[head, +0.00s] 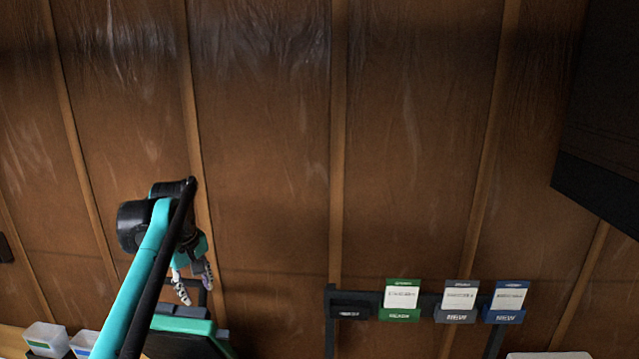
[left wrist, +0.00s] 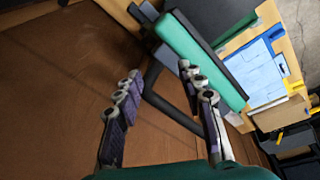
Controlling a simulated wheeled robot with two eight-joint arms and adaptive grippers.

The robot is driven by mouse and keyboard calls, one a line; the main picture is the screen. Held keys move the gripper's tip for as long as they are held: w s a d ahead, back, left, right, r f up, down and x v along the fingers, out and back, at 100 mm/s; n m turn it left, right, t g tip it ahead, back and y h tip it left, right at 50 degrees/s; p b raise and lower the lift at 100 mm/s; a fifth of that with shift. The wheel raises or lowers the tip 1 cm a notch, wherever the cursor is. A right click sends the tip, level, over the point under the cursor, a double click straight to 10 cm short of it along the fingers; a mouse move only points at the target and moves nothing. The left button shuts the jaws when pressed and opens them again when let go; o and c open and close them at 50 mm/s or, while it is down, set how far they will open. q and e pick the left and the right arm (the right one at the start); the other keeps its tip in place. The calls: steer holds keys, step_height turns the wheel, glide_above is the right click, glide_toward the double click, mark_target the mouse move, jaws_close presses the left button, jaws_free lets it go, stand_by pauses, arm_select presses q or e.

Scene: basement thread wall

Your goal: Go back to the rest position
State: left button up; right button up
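My left arm reaches up from the lower left in the head view, with its gripper (head: 193,283) in front of the wood wall, pointing down and partly hidden by the wrist. In the left wrist view the fingers of my left gripper (left wrist: 160,90) are spread apart with nothing held between them. A dark bar-like handle (left wrist: 168,108) shows behind and between the fingers, joined to a green-and-black object (left wrist: 205,62); I cannot tell whether a finger touches it. In the head view the green-topped object (head: 185,324) sits just below the gripper. My right gripper is not in view.
A dark rack (head: 350,311) holds a green card holder (head: 400,314), a grey one (head: 456,316) and a blue one (head: 504,316). Clear bins (head: 46,338) stand at lower left. A dark cabinet (head: 606,120) hangs at upper right. The wall's middle is clear.

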arm_select(q)
steer(key=s+d+f+m+t+b, duration=0.1)
steer(key=s+d+f+m+b, duration=0.2)
steer(key=s+f+b, duration=0.2)
steer(key=s+d+f+m+t+b, duration=0.2)
steer(key=s+d+f+m+b, duration=0.2)
steer(key=s+f, duration=0.8)
steer(key=s+d+f+m+t+b, duration=0.1)
steer(key=s+d+f+m+b, duration=0.2)
steer(key=s+f+b, duration=0.4)
step_height(320, 180, down, 10)
steer(key=shift+s+d+r+t+h, duration=0.1)
steer(key=shift+s+d+t+h, duration=0.25)
steer(key=shift+s, duration=0.7)
steer(key=shift+w, duration=0.25)
